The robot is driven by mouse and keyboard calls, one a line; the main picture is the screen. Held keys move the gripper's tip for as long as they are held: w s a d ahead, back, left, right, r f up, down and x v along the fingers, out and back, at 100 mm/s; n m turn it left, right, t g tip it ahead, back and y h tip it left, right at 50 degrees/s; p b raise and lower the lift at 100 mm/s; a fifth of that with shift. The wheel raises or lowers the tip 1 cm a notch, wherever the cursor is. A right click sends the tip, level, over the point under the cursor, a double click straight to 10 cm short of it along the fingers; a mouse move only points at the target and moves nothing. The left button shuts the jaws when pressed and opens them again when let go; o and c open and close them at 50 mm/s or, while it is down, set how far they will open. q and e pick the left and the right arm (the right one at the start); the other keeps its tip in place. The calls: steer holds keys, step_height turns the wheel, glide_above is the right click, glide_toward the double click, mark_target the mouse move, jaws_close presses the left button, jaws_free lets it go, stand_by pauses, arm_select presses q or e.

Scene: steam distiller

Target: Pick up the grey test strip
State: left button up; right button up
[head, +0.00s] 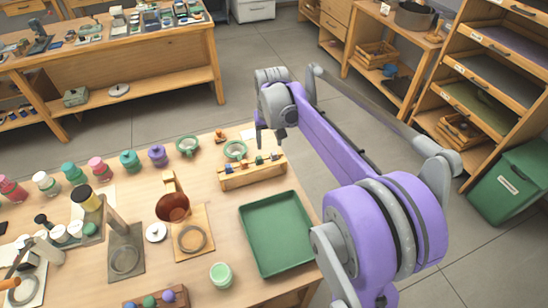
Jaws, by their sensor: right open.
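My right gripper (270,146) hangs above the back right part of the wooden workbench, its fingers pointing down and apart. No object shows between them. Just below it in the picture is a small wooden rack (252,178) with several small coloured pieces along its top. I cannot make out a grey test strip; it may be too small to tell or hidden near the rack and gripper. My left gripper is not in view.
A green tray (246,212) lies in front of the rack, with a pale green cup (221,275) to its left. Coloured jars (130,161) line the back left. A brown funnel (172,207) stands mid-bench. A green bin (512,182) and shelves stand at right.

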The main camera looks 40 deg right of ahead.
glide_toward(274, 153)
steer(key=f, duration=0.3)
steer(key=shift+w+d+m, duration=0.2)
steer(key=shift+d+m, duration=0.2)
steer(key=f, duration=0.3)
steer(key=w+f, duration=0.1)
steer(key=f, duration=0.1)
steer(key=shift+f, duration=0.35)
steer(key=shift+s+a, duration=0.1)
jaws_close()
